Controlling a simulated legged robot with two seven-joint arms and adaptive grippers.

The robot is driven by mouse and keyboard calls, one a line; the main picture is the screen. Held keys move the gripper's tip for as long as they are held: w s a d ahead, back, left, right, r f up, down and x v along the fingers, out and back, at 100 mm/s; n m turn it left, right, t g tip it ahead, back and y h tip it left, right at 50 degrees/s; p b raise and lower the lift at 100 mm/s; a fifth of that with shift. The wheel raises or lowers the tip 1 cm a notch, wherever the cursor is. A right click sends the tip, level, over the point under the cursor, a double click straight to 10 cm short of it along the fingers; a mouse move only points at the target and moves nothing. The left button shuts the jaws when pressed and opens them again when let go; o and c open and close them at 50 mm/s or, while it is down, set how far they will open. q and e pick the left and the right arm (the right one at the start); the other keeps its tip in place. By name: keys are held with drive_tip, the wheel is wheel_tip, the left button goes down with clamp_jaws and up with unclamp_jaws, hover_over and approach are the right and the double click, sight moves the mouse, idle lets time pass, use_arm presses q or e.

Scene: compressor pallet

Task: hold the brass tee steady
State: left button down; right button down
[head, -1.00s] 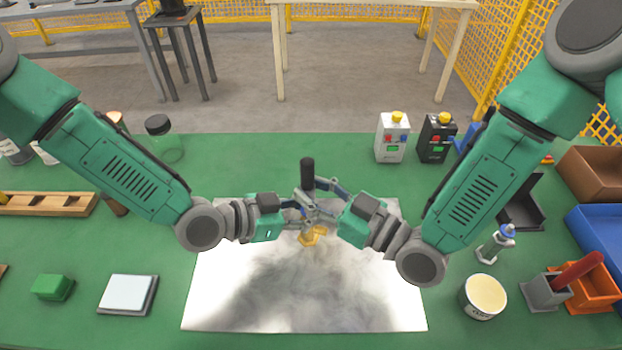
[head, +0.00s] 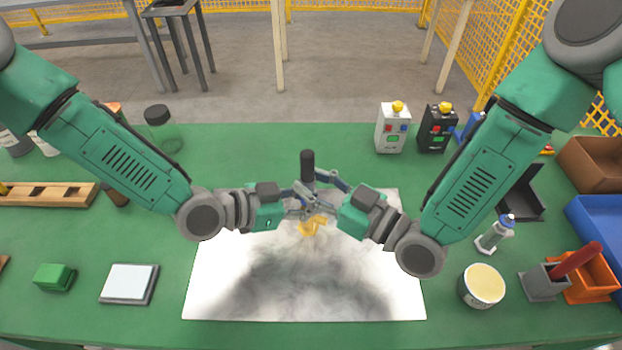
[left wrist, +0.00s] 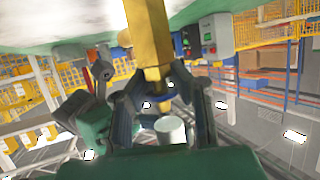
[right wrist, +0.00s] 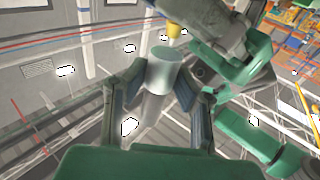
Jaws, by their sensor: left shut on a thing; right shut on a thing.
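The brass tee (head: 313,226) is a small yellow fitting above the white sheet, between my two grippers. In the left wrist view the brass tee (left wrist: 150,45) is large, with its lower end between the fingers of my left gripper (left wrist: 160,95). My left gripper (head: 300,207) is shut on it. My right gripper (head: 316,184) comes from the right and is shut around a dark upright cylinder (head: 307,163) just above the tee. In the right wrist view a pale-topped cylinder (right wrist: 163,68) sits between its fingers; a yellow piece shows behind. The fingers partly hide the tee.
The white sheet (head: 300,290) lies on the green bench (head: 120,325). To the right are a round tub (head: 482,285), a clear bottle (head: 495,235) and an orange bin (head: 585,280). At left lie a green block (head: 54,277) and a pale pad (head: 128,284).

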drive_tip(key=shift+f, duration=1.3)
idle(0.5)
drive_tip(key=shift+r, duration=0.2)
drive_tip(key=shift+r, duration=0.8)
drive_tip(key=shift+f, duration=0.95)
idle(1.0)
drive_tip(key=c, duration=1.2)
unclamp_jaws()
